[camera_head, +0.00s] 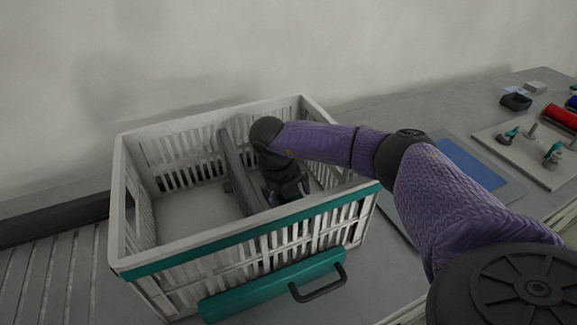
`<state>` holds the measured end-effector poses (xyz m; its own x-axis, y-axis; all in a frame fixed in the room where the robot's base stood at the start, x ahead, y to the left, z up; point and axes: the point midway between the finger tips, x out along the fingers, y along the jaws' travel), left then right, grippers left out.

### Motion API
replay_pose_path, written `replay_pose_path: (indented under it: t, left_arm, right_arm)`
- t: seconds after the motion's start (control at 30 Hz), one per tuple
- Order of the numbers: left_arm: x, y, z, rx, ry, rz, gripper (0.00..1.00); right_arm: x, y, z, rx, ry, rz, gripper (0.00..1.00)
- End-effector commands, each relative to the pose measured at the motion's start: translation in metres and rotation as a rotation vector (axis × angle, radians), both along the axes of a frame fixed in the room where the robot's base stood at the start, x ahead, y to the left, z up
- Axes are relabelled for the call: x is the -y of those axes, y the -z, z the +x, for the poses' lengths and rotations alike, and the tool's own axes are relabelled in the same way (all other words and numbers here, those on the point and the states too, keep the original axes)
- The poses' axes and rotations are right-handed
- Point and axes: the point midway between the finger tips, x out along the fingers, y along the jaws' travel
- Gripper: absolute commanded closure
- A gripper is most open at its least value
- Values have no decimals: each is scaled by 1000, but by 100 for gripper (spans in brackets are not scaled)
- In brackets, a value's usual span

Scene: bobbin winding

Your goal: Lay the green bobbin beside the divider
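The white slatted crate (128,200) with a teal front rim stands on the table. A dark grey divider (238,172) runs from its back to its front, splitting the inside in two. My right arm reaches over the crate's right wall. My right gripper (287,195) points down inside the right compartment, just right of the divider and low in the crate. Its fingertips are partly hidden by the crate front and too dark to read. I cannot make out the green bobbin; it may be hidden at the gripper. My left gripper is not in view.
A teal bar (262,287) with a black handle (318,284) sticks out at the crate's front. The left compartment looks empty.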

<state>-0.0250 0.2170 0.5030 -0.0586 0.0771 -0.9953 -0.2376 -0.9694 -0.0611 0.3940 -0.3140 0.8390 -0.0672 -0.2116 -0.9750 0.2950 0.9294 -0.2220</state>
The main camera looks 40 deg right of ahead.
Motion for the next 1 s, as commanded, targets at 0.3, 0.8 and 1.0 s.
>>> replay_pose_path:
  t: [0.3,0.8,1.0]
  left_arm:
    - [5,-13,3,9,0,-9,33]
    - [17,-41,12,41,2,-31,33]
    - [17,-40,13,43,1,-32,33]
  right_arm:
    - [-5,-29,2,4,-2,1,0]
    - [-26,-120,8,1,-1,1,0]
    - [-26,-119,8,0,-1,0,0]
